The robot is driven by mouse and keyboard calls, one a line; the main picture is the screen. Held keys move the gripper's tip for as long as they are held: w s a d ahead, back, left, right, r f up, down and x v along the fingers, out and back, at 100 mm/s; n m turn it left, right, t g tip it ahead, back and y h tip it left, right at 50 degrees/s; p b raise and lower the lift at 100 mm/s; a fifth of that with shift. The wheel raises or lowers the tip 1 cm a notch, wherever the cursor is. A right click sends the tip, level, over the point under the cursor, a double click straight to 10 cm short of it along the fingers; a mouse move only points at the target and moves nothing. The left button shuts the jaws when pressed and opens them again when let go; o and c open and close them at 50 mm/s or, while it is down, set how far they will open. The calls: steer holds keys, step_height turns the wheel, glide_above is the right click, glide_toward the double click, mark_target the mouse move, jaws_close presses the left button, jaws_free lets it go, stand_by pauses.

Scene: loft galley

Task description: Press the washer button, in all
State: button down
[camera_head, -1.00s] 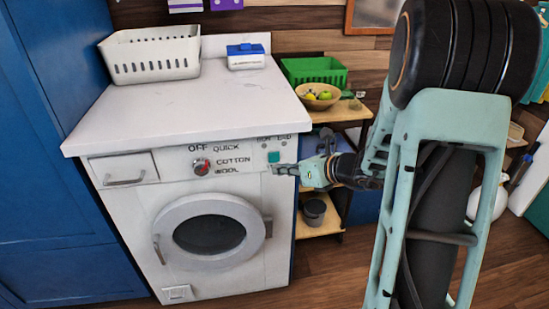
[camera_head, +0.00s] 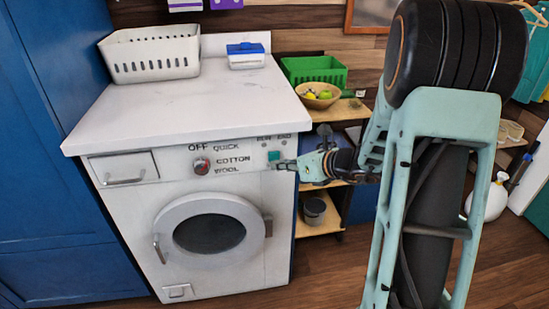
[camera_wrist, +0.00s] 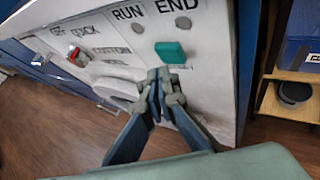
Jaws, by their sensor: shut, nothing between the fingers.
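The white washer (camera_head: 160,238) stands against the wall with its round door closed. Its teal button (camera_head: 274,156) is on the upper right of the front panel, under the RUN and END labels. The button also shows in the wrist view (camera_wrist: 170,52), just above my fingertips. The red-marked dial (camera_head: 201,165) sits left of it among OFF, QUICK, COTTON and WOOL. My gripper (camera_head: 284,165) is shut and empty, its tips just below and right of the button. In the wrist view my gripper (camera_wrist: 159,78) appears close to the panel; I cannot tell whether it touches.
A white basket (camera_head: 150,55) and a blue-lidded box (camera_head: 246,57) stand on the washer top. Right of the washer, a wooden shelf (camera_head: 322,231) holds a green crate (camera_head: 314,71), a fruit bowl (camera_head: 318,97) and a grey pot (camera_head: 314,211). A blue cabinet (camera_head: 50,180) borders the left.

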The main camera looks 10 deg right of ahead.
steer(key=shift+w, duration=0.15)
stand_by(0.6)
steer(key=shift+w, duration=0.3)
steer(key=shift+w, duration=0.5)
stand_by(0.6)
steer(key=shift+s, duration=0.95)
steer(key=s, duration=0.5)
steer(key=shift+b, duration=0.35)
stand_by(0.5)
